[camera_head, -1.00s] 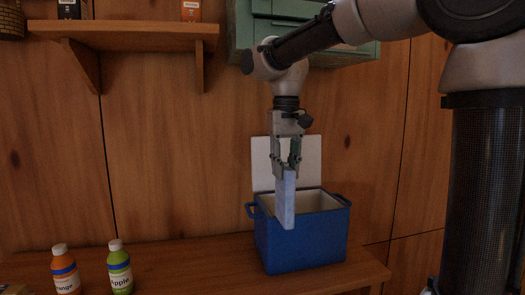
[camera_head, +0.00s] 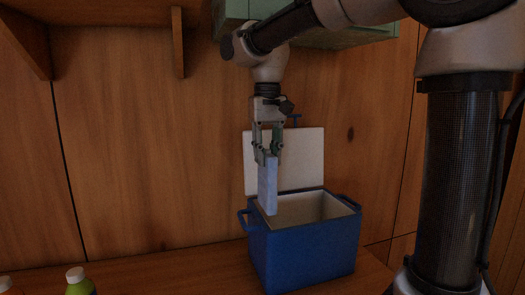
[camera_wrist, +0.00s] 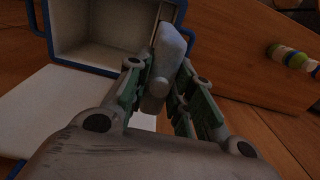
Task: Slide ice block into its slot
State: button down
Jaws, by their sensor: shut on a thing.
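The ice block (camera_head: 268,186) is a pale blue, flat slab. It hangs upright from my gripper (camera_head: 268,156), which is shut on its upper end. The blue cooler (camera_head: 305,258) stands on the wooden counter with its white lid (camera_head: 311,163) tipped up behind. In the head view the block's lower end overlaps the left part of the opening; whether it is below the rim I cannot tell. In the wrist view the block (camera_wrist: 167,55) lies beside a narrow strip along one side of the cooler's pale interior (camera_wrist: 105,30). The block partly hides that strip.
A green cabinet (camera_head: 330,38) and a wooden shelf bracket (camera_head: 178,42) are above. The counter (camera_head: 190,270) between bottles and cooler is clear.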

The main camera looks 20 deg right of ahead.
aim_at(266, 203)
jog(key=shift+w+f, duration=0.1)
jog(key=shift+w, duration=0.3)
jog(key=shift+f, duration=6.65)
jog(key=c, duration=1.2)
grip_release()
jog(key=shift+f, duration=0.1)
jog(key=shift+o, duration=0.2)
notch_tip(266, 203, up, 12)
